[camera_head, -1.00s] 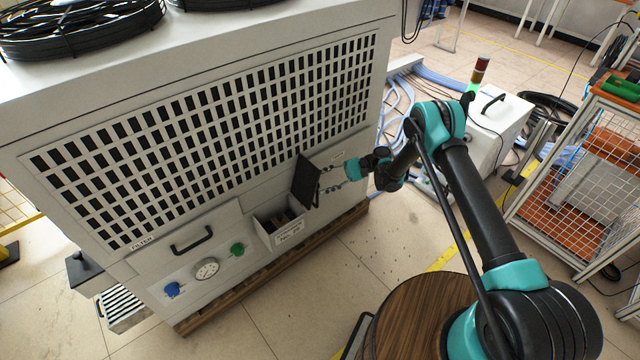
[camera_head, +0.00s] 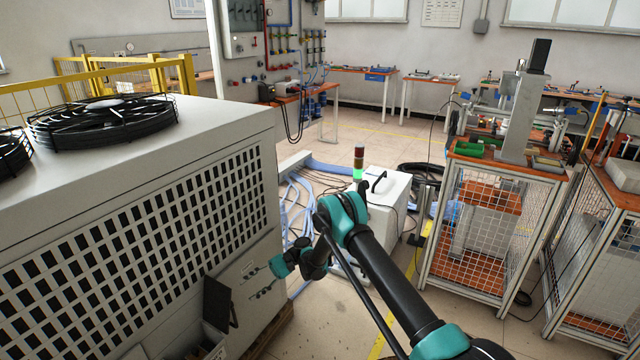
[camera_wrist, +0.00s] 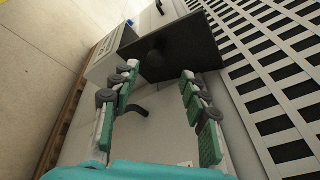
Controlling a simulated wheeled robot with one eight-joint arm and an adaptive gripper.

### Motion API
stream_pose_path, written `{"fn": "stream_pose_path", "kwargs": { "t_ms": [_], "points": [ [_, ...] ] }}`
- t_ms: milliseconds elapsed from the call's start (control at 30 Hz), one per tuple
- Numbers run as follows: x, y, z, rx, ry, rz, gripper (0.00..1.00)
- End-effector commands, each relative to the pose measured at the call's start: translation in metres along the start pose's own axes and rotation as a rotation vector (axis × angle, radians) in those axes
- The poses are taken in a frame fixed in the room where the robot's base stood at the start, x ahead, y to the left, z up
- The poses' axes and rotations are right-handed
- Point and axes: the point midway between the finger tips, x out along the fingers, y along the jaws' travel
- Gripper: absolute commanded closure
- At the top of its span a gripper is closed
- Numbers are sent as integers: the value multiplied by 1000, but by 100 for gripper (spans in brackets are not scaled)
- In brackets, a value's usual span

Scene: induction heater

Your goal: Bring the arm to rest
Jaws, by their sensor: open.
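My arm reaches out over the floor towards the side of the grey cabinet (camera_head: 150,215). My gripper (camera_wrist: 157,76) is open and empty, its teal and grey fingers wide apart in the wrist view. In the head view the arm's end (camera_head: 284,264) is small, close to the cabinet, and the fingers are hard to make out. An open black lid (camera_wrist: 178,48) with a round knob stands beyond the fingertips; it also shows in the head view (camera_head: 218,303). A dark curved handle (camera_wrist: 136,109) shows between the fingers on the cabinet face; I see no contact.
The lid belongs to a small box (camera_wrist: 106,52) on the cabinet. A white unit (camera_head: 385,205) with a signal lamp (camera_head: 358,162) stands behind my arm. Wire-mesh carts (camera_head: 488,240) stand at the right. Blue hoses (camera_head: 297,205) lie behind the cabinet; some floor is open between.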

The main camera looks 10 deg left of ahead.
Motion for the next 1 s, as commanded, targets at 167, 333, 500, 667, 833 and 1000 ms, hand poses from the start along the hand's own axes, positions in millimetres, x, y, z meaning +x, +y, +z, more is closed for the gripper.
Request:
{"fn": "stream_pose_path", "kwargs": {
  "t_ms": [167,333,500,667,833,1000],
  "points": [
    [-27,-23,18,-10,98,6,55],
    [-66,-45,46,-26,244,26,55],
    [-102,-58,80,-43,389,59,55],
    [-134,-59,116,-58,524,100,55],
    [-166,-52,159,-74,662,154,55],
    [-192,-36,204,-88,793,222,55]
  ]
}}
